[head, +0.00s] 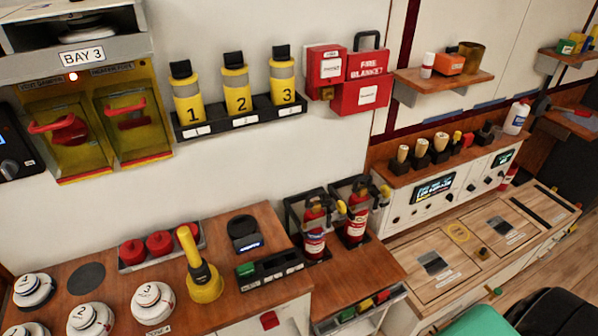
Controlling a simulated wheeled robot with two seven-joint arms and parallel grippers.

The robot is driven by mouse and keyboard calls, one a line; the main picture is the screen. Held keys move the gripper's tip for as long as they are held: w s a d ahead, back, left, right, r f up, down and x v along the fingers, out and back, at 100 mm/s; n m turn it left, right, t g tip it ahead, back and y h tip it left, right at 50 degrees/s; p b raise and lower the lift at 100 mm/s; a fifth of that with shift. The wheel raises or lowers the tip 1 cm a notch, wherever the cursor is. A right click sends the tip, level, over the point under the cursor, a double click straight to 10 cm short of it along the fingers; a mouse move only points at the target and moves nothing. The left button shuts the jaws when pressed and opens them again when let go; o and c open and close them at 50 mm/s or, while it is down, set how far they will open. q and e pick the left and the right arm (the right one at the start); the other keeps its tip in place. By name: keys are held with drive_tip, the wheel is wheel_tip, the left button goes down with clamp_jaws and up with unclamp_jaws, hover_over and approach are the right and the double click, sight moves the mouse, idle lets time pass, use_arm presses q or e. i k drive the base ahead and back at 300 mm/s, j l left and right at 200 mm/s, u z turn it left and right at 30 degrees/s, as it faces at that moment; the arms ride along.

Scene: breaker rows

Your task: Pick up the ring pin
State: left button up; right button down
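I cannot pick out a ring pin with certainty. Two red fire extinguishers stand in black holders on the lower wooden counter, the left one (314,240) and the right one (355,224). Small yellow parts show at their tops, too small to tell whether either is a ring pin. Neither of my grippers is in view.
A yellow handled object (203,280) stands upright on the left counter, beside white numbered discs (153,301) and a rack of red knobs (160,243). Yellow numbered cylinders (237,90) sit on a wall rack. A control console (437,190) is at right.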

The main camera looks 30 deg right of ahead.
sight(340, 207)
drive_tip(key=z, duration=0.8)
drive_tip(key=l, duration=0.05)
